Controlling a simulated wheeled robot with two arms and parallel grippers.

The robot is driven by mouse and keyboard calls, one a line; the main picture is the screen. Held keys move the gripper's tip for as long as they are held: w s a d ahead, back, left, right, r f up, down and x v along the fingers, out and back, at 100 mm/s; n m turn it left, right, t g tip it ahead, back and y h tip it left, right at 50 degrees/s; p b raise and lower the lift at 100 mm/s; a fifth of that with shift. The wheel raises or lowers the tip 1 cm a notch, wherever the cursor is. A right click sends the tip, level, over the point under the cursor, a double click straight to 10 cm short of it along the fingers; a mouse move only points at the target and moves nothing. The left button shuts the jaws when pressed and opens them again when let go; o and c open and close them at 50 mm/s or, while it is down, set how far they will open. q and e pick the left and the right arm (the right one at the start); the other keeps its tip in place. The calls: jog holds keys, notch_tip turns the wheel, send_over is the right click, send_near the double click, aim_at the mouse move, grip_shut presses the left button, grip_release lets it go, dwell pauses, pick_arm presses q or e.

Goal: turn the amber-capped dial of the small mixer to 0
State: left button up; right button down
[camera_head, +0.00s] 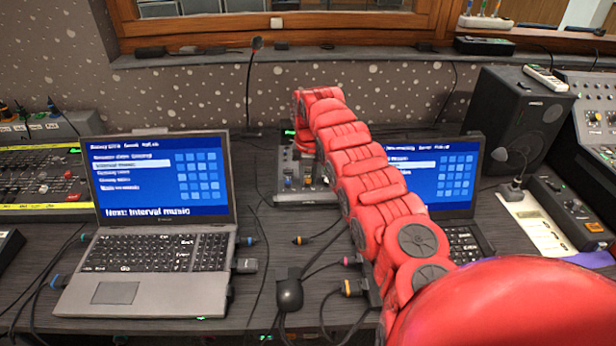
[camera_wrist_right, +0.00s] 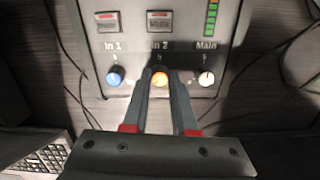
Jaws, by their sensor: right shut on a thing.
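The small mixer (camera_head: 290,187) stands at the back middle of the desk, between the two laptops, largely covered by my red right arm. In the right wrist view its panel (camera_wrist_right: 125,45) shows a blue-capped dial (camera_wrist_right: 115,76) under "In 1", the amber-capped dial (camera_wrist_right: 160,78) under "In 2" and a white-capped dial (camera_wrist_right: 206,78) under "Main". My right gripper (camera_wrist_right: 160,84) is shut on the amber-capped dial, one finger on each side. The dial's pointer is too small to read. My left gripper is not in view.
A left laptop (camera_head: 158,250) and a right laptop (camera_head: 470,240) flank the mixer. A black speaker (camera_head: 515,120) stands at the right, and a larger mixing desk (camera_head: 40,175) at the left.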

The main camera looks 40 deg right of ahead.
jog(key=shift+n, duration=0.6)
jog(key=c, duration=0.7)
grip_release()
notch_tip(320, 180, up, 17)
jog(key=s+a+p, duration=0.1)
jog(key=shift+s+r+p, duration=0.15)
jog(key=shift+s+p, duration=0.15)
jog(key=shift+p, duration=0.05)
